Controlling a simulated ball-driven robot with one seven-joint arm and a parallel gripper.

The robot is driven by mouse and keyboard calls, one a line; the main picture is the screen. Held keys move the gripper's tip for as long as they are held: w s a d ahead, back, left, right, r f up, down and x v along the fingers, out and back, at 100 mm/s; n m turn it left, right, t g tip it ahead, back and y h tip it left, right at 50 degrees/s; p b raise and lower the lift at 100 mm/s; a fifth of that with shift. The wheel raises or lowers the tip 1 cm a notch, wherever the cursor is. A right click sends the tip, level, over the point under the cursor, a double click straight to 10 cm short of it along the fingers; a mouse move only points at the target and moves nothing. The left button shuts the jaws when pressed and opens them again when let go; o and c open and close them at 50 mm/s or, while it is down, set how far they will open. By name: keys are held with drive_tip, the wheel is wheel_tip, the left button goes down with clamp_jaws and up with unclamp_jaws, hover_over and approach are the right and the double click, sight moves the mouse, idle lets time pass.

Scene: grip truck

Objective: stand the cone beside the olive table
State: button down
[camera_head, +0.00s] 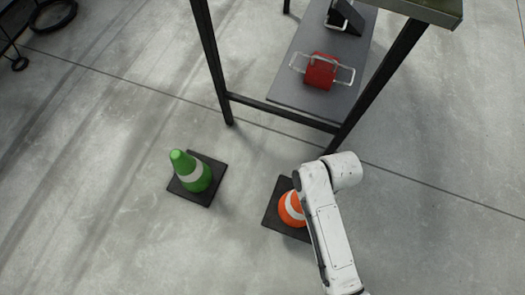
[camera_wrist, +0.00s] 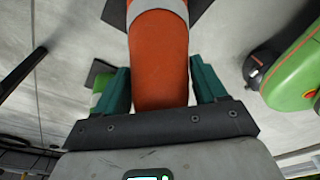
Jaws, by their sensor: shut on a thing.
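The orange cone (camera_head: 291,209) with a white band and a square black base (camera_head: 273,215) is upright near the front legs of the olive table (camera_head: 440,10). My arm hides part of it. In the wrist view the orange cone (camera_wrist: 160,65) fills the space between the two teal fingers of my gripper (camera_wrist: 160,82), which is shut on its upper part. In the head view my gripper is hidden behind the arm. I cannot tell whether the base touches the floor.
A green cone (camera_head: 196,177) stands to the left on the floor. The table's lower shelf (camera_head: 290,87) bears a red object (camera_head: 320,72) with pale handles. A black ring (camera_head: 55,14) lies at the far left. A green and black object (camera_wrist: 292,75) shows in the wrist view.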

drive_tip(key=w+a+f+b, duration=0.3)
drive_tip(key=a+f+b, duration=0.5)
drive_tip(key=a+f, duration=0.4)
drive_tip(key=shift+w+a+f, duration=0.25)
drive_tip(key=shift+w, duration=0.05)
drive_tip(key=shift+f, duration=0.1)
drive_tip(key=shift+c, duration=0.3)
unclamp_jaws()
drive_tip(key=shift+s, duration=0.1)
wheel_tip(320, 180, up, 12)
drive_tip(key=d+p, duration=0.1)
drive_tip(key=p, duration=0.4)
drive_tip(key=shift+w+d, duration=0.3)
drive_tip(key=shift+w, duration=0.1)
